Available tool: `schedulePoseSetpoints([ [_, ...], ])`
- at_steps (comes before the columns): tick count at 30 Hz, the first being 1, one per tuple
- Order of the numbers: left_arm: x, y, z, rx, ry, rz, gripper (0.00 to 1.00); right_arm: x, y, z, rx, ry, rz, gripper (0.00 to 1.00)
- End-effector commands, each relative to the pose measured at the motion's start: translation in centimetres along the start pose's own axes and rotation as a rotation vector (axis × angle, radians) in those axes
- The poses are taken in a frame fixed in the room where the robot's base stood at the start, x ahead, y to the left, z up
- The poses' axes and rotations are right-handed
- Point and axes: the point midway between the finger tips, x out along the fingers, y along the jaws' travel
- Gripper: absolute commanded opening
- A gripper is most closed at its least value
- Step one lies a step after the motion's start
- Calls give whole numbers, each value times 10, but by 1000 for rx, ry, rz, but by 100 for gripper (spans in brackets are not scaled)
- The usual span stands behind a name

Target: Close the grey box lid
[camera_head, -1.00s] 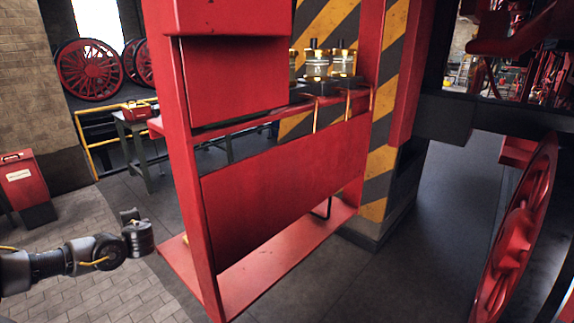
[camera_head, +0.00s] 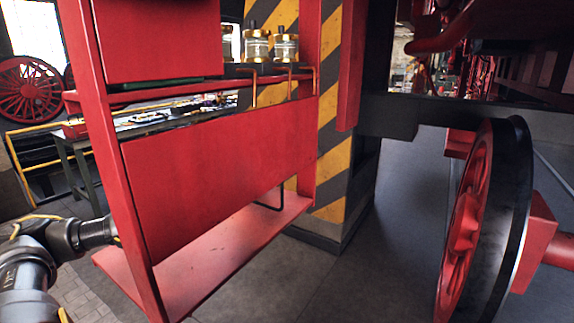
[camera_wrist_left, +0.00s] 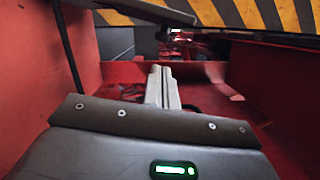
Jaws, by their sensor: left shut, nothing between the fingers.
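I cannot make out a grey box or its lid in either view. In the left wrist view, my left gripper (camera_wrist_left: 163,85) is shut and empty, pointing forward between red surfaces. A grey bar-like part (camera_wrist_left: 160,10) crosses the top of that view; I cannot tell what it belongs to. In the head view, my left arm comes in from the left and passes behind the red shelf unit's front post, so its gripper is hidden there. My right gripper is not in view.
The red shelf unit (camera_head: 215,170) stands close in front, with glass-and-brass fittings (camera_head: 257,45) at its upper shelf. A yellow-black striped pillar (camera_head: 335,160) is behind it. A large red wheel (camera_head: 470,220) stands at right. The floor between is clear.

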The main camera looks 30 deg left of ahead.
Motion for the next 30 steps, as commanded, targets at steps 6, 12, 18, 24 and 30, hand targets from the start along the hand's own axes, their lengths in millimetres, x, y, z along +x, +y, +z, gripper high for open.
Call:
schedulePoseSetpoints([
  [6, 2, -4, -4, 5, 14, -12, 0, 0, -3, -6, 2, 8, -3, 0],
  [12, 25, -7, -5, 0, 13, -11, 0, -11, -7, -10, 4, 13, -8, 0],
  [18, 60, -8, -5, 0, 12, -10, 0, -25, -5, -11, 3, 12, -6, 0],
  [24, 88, -7, -5, 1, 12, -9, 0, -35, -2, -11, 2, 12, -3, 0],
  [30, 100, -5, -6, 4, 13, -9, 0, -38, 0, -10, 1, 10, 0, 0],
])
